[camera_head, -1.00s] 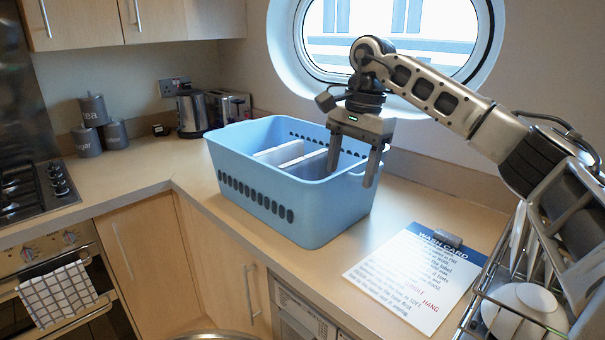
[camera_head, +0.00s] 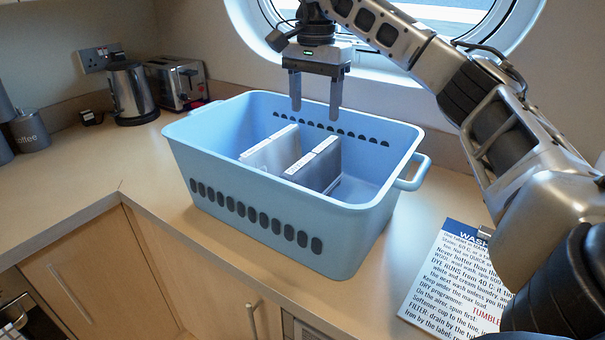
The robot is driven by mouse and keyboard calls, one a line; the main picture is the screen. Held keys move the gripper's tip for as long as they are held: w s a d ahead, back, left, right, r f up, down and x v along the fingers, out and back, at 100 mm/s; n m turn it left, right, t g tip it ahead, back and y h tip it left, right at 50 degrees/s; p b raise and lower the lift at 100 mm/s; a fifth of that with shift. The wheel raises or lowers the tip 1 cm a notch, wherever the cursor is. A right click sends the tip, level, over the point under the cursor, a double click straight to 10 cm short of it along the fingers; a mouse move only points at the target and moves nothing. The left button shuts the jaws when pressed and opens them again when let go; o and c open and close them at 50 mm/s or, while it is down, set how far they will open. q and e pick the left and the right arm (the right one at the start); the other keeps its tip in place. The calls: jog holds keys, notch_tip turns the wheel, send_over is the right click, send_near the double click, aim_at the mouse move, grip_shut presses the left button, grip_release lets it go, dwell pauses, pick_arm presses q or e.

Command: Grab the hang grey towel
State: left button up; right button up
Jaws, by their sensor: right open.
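A light blue basket (camera_head: 342,240) stands on the counter. Inside it, two flat grey pieces stand on edge side by side: a lighter one (camera_head: 268,154) on the left and a darker one (camera_head: 322,172) on the right. Both have pale strips along their top edges; any writing there is too small to read. I cannot tell whether they are folded towels or dividers. My right gripper (camera_head: 315,110) is open and empty, fingers pointing down, above the far part of the basket and apart from the grey pieces. My left gripper is out of view.
A printed wash card (camera_head: 455,285) lies right of the basket, partly behind my right arm; "HANG" is not readable on it now. A kettle (camera_head: 131,95) and toaster (camera_head: 177,82) stand at the back left. The counter (camera_head: 115,165) left of the basket is clear.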

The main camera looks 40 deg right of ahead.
aim_at(314, 153)
jog(key=f, duration=0.8)
jog(key=shift+s+f, duration=0.15)
jog(key=shift+s, duration=0.05)
jog(key=shift+f, duration=0.5)
notch_tip(314, 153, down, 4)
jog(key=shift+w+f+p, duration=0.1)
jog(key=shift+f+p, duration=0.1)
jog(key=shift+p, duration=0.25)
jog(key=shift+f, duration=0.25)
jog(key=c, duration=1.2)
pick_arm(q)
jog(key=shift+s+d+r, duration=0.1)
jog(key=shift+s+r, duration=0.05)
pick_arm(e)
jog(key=shift+c, duration=0.2)
